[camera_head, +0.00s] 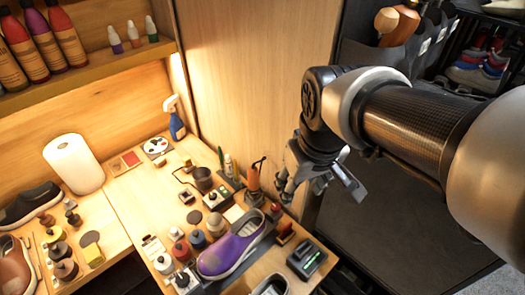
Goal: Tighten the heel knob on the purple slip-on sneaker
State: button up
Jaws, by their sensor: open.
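The purple slip-on sneaker (222,256) sits on the bench at lower middle, with a pale sole. Its rounded toe appears to face lower left and its grey-lined opening upper right. The heel knob is too small or hidden to make out. My gripper (317,186) is open and empty, its fingers pointing down. In the picture it is up and to the right of the sneaker, apart from it, near the bench's right edge.
A wooden partition (262,70) rises at the back. A blue spray bottle (176,124) stands farther back.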

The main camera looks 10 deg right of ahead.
jog(key=w+f+n+g+p, duration=0.1)
jog(key=w+f, duration=0.2)
jog(key=w, duration=0.2)
jog(key=w+f+n+g, duration=0.1)
jog(key=w+f, duration=0.2)
jog(key=w, duration=0.3)
jog(key=n+g+p, duration=0.1)
jog(key=n, duration=0.1)
send_over(276, 207)
notch_tip(276, 207, down, 8)
notch_tip(276, 207, down, 18)
jog(key=b, duration=0.4)
jog(key=shift+w, duration=0.1)
jog(key=c, duration=1.1)
